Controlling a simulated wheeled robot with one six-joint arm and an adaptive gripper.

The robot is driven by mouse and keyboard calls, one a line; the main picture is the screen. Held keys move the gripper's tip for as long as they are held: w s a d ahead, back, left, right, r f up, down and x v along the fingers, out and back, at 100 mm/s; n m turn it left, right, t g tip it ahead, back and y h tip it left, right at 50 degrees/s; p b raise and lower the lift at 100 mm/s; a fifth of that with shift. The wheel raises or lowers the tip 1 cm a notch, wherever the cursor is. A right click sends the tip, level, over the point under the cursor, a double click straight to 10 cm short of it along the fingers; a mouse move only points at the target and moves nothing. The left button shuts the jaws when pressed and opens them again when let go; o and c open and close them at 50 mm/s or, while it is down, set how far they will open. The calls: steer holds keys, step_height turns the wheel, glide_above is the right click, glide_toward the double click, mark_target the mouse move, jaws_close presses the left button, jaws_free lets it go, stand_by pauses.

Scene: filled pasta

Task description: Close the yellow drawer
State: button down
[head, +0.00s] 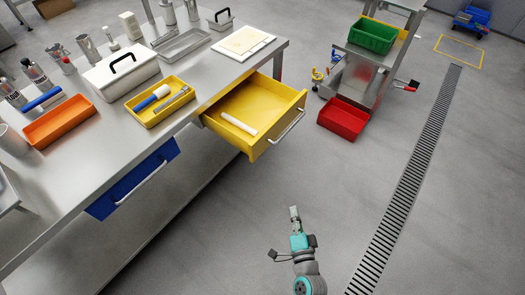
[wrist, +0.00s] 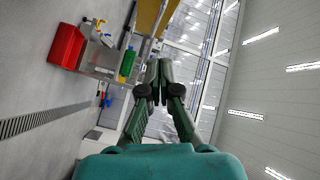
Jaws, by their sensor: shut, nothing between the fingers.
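The yellow drawer (head: 262,108) stands pulled out from under the steel table in the head view. A white cylindrical object (head: 239,124) lies inside it. Its front carries a metal bar handle (head: 288,127). My gripper (head: 294,210) is below and in front of the drawer, apart from it, over open floor. In the wrist view my gripper (wrist: 158,66) is shut and empty, its fingertips together. A yellow surface (wrist: 150,16) shows at the top of the wrist view, beyond the fingertips; it may be the drawer.
The steel table (head: 75,190) has a shut blue drawer (head: 135,182) and carries several trays and tools. A red bin (head: 343,118) sits on the floor beside a steel cart holding a green bin (head: 373,36). The floor around my gripper is clear.

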steer(key=w+a+m, duration=0.4)
steer(key=w+a, duration=0.1)
steer(key=w, duration=0.8)
glide_toward(261, 143)
steer(key=w+d, duration=0.2)
steer(key=w, duration=0.2)
steer(key=shift+w+a+f, duration=0.1)
steer(key=shift+w+a, duration=0.5)
steer(key=shift+a, duration=0.15)
steer(key=shift+w+a, duration=0.45)
steer(key=shift+a, duration=0.05)
